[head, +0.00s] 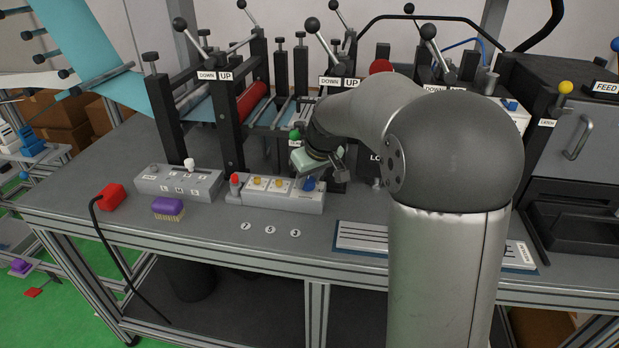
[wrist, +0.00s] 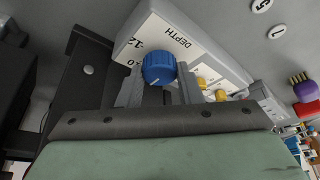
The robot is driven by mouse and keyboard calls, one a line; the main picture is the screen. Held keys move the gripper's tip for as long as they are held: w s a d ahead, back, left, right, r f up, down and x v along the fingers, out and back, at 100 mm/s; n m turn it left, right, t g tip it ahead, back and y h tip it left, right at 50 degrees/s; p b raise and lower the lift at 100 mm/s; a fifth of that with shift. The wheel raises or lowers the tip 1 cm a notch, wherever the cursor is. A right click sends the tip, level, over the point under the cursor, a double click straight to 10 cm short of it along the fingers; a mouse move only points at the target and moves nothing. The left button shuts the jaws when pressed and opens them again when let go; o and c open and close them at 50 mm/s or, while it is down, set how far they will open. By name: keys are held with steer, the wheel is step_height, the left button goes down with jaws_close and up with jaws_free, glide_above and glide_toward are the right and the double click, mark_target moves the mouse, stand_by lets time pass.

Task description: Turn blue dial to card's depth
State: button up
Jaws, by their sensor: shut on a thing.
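The blue dial (wrist: 158,68) sits on the pale control box (wrist: 187,45) beside the label DEPTH. My gripper (wrist: 160,80) is shut on the dial, with one finger on each side. In the head view my gripper (head: 318,180) reaches down over the right end of the control box (head: 262,200), where the blue dial (head: 309,185) shows partly. A card with printed lines (head: 362,237) lies on the bench, partly hidden by my arm; its text is unreadable.
Numbered discs (head: 270,230) lie in front. A purple brush (head: 168,207) and a grey switch box (head: 178,183) are to the left. Upright posts with levers (head: 229,115) stand close behind.

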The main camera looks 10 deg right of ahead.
steer(key=m+h, duration=0.1)
steer(key=m, duration=0.3)
steer(key=shift+a+m+h, duration=0.2)
steer(key=shift+m+h, duration=0.1)
steer(key=shift+h, duration=0.1)
steer(key=m+h, duration=0.1)
steer(key=m, duration=0.2)
steer(key=shift+a+m, duration=0.1)
steer(key=shift+m, duration=0.3)
steer(key=m+h, duration=0.2)
steer(key=m, duration=0.2)
steer(key=shift+g, duration=0.4)
steer(key=shift+w+a+m+g+h, duration=0.1)
steer(key=shift+m+g+h, duration=0.35)
steer(key=shift+m, duration=1.35)
steer(key=shift+m+g, duration=0.25)
steer(key=shift+m, duration=0.05)
steer(key=o, duration=1)
steer(key=p+v, duration=0.1)
steer(key=v, duration=1.6)
steer(key=shift+r, duration=0.25)
